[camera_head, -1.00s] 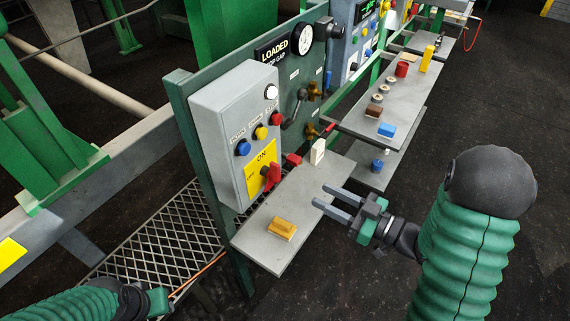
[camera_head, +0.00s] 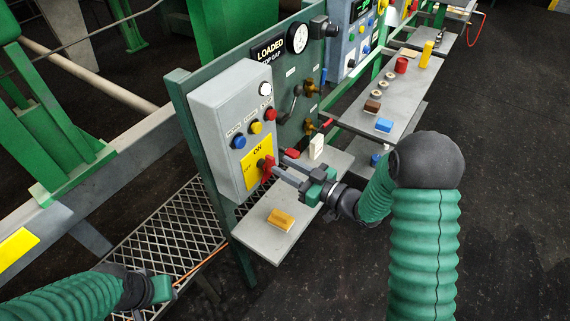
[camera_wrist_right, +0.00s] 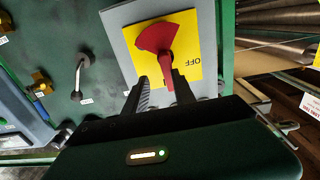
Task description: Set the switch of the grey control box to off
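The grey control box (camera_head: 232,105) stands upright on the green panel, with a yellow plate (camera_head: 250,165) marked ON and OFF. Its red switch (camera_head: 267,169) sits on that plate; in the right wrist view the red switch (camera_wrist_right: 165,50) has its narrow handle pointing down the picture, with the word OFF to its right. My right gripper (camera_head: 281,166) is at the switch. In the right wrist view its fingers (camera_wrist_right: 160,88) are apart, with the handle's end between them; contact is not clear. My left gripper (camera_head: 160,289) is low at the left, far from the box; its fingers are not clear.
A grey shelf (camera_head: 262,238) lies below the box, with a yellow block (camera_head: 281,219) and a white block (camera_head: 317,147). The box also has blue, yellow, red and white buttons. A second shelf (camera_head: 410,90) with several small parts extends to the back right.

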